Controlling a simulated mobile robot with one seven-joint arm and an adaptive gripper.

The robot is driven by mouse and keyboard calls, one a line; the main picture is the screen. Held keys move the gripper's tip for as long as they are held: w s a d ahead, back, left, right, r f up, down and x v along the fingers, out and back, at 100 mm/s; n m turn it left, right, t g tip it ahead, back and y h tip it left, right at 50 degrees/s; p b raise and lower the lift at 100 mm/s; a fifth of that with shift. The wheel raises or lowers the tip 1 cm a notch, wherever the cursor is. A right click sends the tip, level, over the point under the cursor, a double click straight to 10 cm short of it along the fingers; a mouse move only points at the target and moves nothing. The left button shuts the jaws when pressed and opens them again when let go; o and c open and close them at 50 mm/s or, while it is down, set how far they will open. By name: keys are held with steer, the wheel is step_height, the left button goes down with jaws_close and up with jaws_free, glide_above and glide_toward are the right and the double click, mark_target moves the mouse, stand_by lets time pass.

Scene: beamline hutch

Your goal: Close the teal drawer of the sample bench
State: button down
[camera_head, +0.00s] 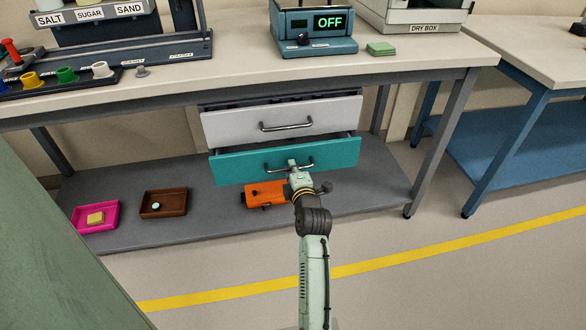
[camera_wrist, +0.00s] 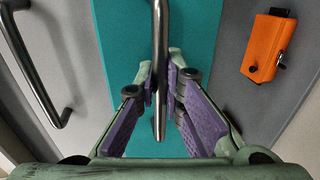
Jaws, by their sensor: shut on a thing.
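The teal drawer (camera_head: 235,166) is the lower of two drawers under the sample bench (camera_head: 235,77). Its front stands out from the bench, with a dark gap above its top edge. My gripper (camera_head: 293,167) is at the middle of this front, on the metal bar handle (camera_head: 275,169). In the wrist view, the purple-padded fingers of my gripper (camera_wrist: 161,85) are closed on the handle bar (camera_wrist: 160,35), one on each side. The teal front (camera_wrist: 205,30) fills the middle behind them. The drawer's inside is hidden.
The pale grey upper drawer (camera_head: 230,126) also stands out a little. On the lower shelf (camera_head: 375,190) are an orange device (camera_head: 262,195), a brown tray (camera_head: 152,214) and a magenta tray (camera_head: 78,224). The floor in front is clear, with a yellow line (camera_head: 400,262).

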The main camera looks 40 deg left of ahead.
mark_target(290, 158)
stand_by(0.5)
steer(key=x, duration=0.1)
steer(key=b+x, duration=0.2)
steer(key=shift+w+a+r, duration=0.2)
steer(key=shift+w+a, duration=0.25)
steer(key=shift+w+r, duration=0.1)
steer(key=shift+r, duration=0.1)
steer(key=c, duration=1.7)
jaws_free()
steer(key=shift+a, duration=0.15)
